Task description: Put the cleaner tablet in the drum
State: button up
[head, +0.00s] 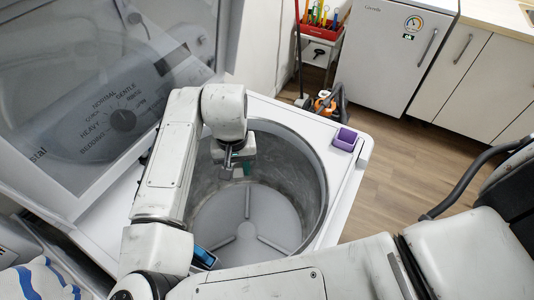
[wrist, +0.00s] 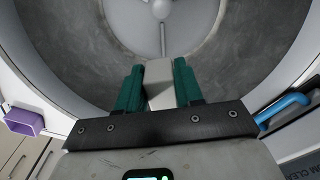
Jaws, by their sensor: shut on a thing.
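The cleaner tablet (wrist: 159,84) is a pale grey-white block between the green fingers of my gripper (wrist: 160,88) in the wrist view. My gripper is shut on it. The drum (head: 301,170) is the open round grey tub of the top-loading washer in the head view; its grey wall also fills the upper wrist view (wrist: 70,45). My gripper (head: 237,166) is over the drum opening in the head view, inside the rim outline. The tablet is mostly hidden by my gripper there. The drum bottom shows ribs and looks empty where visible.
The washer's raised lid (head: 105,90) stands at the left. A small purple box (head: 345,139) sits on the washer's right corner, also in the wrist view (wrist: 25,122). A blue handle (wrist: 285,108) is at right there.

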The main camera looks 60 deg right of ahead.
jog(key=s+d+r+m+b, duration=0.1)
jog(key=s+d+r+m, duration=0.1)
jog(key=s+d+m, duration=0.3)
notch_tip(320, 180, down, 21)
jog(key=d+m+b, duration=0.1)
jog(key=m+b, duration=0.1)
jog(key=b, duration=1.1)
jog(key=shift+d+b, duration=0.35)
jog(key=shift+b, duration=0.05)
jog(key=shift+s+r, duration=0.1)
jog(key=o, duration=1.1)
notch_tip(320, 180, up, 11)
jog(key=shift+f+p, duration=0.1)
jog(key=shift+p, duration=0.5)
